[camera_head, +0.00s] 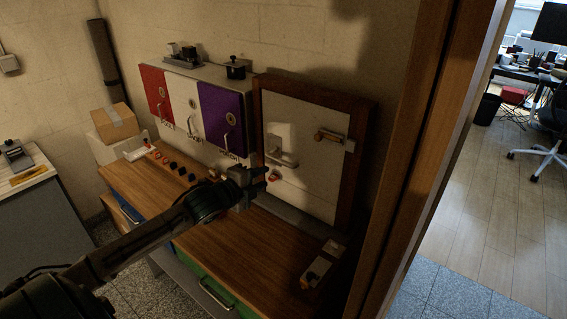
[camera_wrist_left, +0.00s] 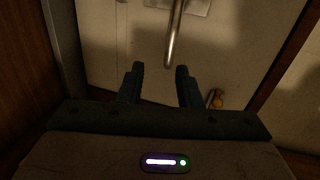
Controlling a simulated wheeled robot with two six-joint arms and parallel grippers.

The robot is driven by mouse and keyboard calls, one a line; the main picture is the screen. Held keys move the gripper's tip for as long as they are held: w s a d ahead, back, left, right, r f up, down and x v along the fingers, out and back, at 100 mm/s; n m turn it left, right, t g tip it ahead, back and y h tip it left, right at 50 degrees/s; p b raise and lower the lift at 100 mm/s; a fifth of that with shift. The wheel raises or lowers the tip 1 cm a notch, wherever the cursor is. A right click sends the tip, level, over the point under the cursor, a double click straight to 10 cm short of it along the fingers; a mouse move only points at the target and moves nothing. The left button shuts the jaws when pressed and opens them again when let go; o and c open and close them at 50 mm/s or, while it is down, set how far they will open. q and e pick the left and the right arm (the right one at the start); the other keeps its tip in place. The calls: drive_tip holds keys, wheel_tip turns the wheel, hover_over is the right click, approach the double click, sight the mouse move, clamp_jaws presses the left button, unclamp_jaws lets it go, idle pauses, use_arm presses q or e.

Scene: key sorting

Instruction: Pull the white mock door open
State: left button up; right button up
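The white mock door (camera_head: 305,185) stands in a brown wooden frame at the back right of the counter in the head view. A metal lever handle (camera_head: 283,159) sits at its left side. A brass-coloured latch (camera_head: 328,136) is at its upper right. My left gripper (camera_head: 266,175) is just in front of the door's left side, close to the handle. In the left wrist view its two fingers (camera_wrist_left: 158,72) are apart with nothing between them. The metal handle bar (camera_wrist_left: 173,40) shows just beyond the fingertips, apart from them. My right gripper is in neither view.
Red (camera_head: 153,92), white (camera_head: 187,104) and purple (camera_head: 222,118) panels with handles stand left of the door. A small orange item (camera_head: 273,175) is below the lever. A small white-and-dark device (camera_head: 318,268) lies at the counter's right. The counter (camera_head: 240,255) has clear wood in front.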

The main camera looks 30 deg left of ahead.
sight(282, 163)
use_arm(q)
drive_tip(key=shift+m, duration=0.3)
drive_tip(key=p+x, duration=0.1)
drive_tip(key=x, duration=0.2)
drive_tip(key=r+p+x, duration=0.1)
drive_tip(key=x, duration=0.3)
drive_tip(key=p+x, duration=0.1)
drive_tip(key=x, duration=0.3)
drive_tip(key=shift+w+a+r, duration=0.1)
drive_tip(key=shift+w+r, duration=0.05)
drive_tip(key=shift+r, duration=0.15)
drive_tip(key=shift+c, duration=0.4)
clamp_jaws()
